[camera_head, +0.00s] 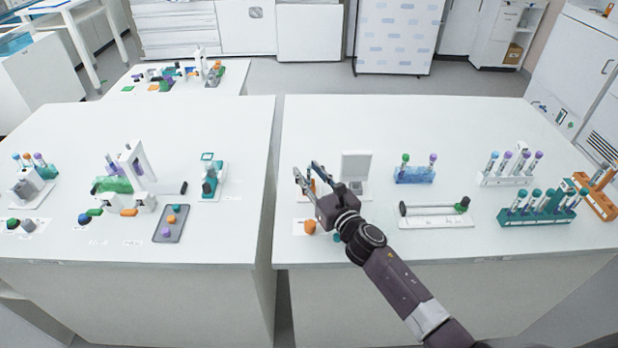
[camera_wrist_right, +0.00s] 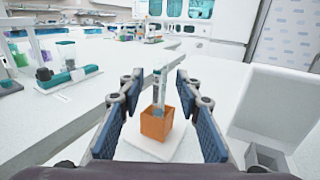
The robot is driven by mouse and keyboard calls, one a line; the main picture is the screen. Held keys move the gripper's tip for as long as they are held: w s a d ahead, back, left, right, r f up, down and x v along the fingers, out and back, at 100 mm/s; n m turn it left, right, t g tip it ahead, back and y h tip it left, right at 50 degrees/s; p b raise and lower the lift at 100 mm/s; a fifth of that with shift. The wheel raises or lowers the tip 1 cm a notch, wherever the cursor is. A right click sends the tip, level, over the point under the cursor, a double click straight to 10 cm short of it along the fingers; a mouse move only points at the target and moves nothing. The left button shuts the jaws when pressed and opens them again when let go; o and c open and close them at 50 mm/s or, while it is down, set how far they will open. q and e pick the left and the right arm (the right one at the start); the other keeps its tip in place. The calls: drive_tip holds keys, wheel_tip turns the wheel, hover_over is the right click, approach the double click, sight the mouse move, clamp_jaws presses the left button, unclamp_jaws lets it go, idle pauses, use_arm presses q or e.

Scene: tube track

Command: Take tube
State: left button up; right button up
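My right gripper (camera_head: 310,178) is open above the front left part of the right table. In the right wrist view, its two blue-padded fingers (camera_wrist_right: 160,92) stand on either side of a clear tube (camera_wrist_right: 159,87). The tube stands upright in a small orange holder (camera_wrist_right: 155,126) on a white base plate (camera_wrist_right: 152,147). The fingers appear apart from the tube, with a gap on each side. In the head view the gripper mostly hides the holder and tube. My left gripper is not in view.
A grey-white box with a raised lid (camera_head: 356,166) stands just right of the gripper. A blue rack (camera_head: 414,175), a white rack (camera_head: 500,180) and a teal rack (camera_head: 538,216) hold tubes. An orange cap (camera_head: 310,226) lies in front. A gap separates both tables.

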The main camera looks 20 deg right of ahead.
drive_tip(key=shift+c, duration=0.6)
clamp_jaws()
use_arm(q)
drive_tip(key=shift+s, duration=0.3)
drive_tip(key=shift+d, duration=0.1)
use_arm(e)
drive_tip(key=shift+r, duration=0.1)
